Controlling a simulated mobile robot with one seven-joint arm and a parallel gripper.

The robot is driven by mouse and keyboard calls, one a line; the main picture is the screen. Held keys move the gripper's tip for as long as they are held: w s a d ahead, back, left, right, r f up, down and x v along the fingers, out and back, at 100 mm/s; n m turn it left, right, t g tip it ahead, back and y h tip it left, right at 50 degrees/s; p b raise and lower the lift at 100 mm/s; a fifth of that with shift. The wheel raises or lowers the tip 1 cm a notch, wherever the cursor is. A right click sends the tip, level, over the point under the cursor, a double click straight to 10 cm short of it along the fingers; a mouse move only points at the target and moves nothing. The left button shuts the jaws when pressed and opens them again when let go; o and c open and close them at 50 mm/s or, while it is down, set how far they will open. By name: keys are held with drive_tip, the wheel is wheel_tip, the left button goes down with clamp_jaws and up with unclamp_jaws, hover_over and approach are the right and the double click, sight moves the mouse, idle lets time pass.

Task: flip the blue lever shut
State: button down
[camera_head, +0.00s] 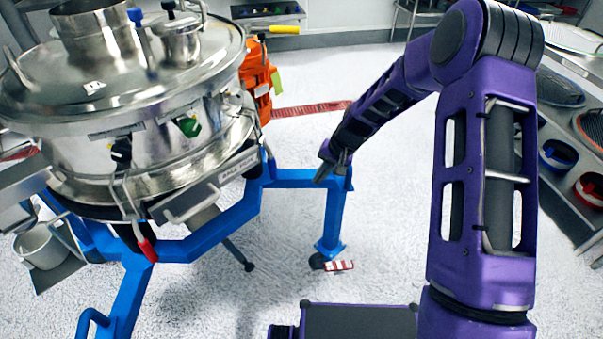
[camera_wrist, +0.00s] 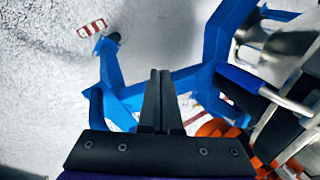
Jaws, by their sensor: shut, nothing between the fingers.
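A lever with a blue grip (camera_wrist: 240,78) and a metal rod shows at the right in the wrist view, on the side of the steel sifter (camera_head: 150,155). It sticks out from the machine, to the right of my fingers and apart from them. I cannot pick it out clearly in the head view. Another blue-tipped lever (camera_head: 136,16) stands upright on the sifter's lid. My gripper (camera_wrist: 160,74) is shut and empty, its two fingers together. In the head view my gripper (camera_head: 324,174) is at the right of the sifter, close to the blue frame.
The blue frame (camera_head: 300,178) carries the sifter; its leg ends at a caster beside a red-and-white block (camera_head: 339,265). A red-handled lever (camera_head: 146,250) and a green-tipped one (camera_head: 188,126) are on the sifter. An orange object (camera_head: 256,80) stands behind. The floor right of the frame is clear.

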drive_tip(key=shift+s+d+r, duration=0.1)
drive_tip(key=shift+s+d, duration=0.15)
drive_tip(key=shift+d, duration=0.8)
drive_tip(key=shift+s+d+r, duration=0.1)
drive_tip(key=shift+s+d, duration=0.1)
drive_tip(key=shift+d, duration=0.8)
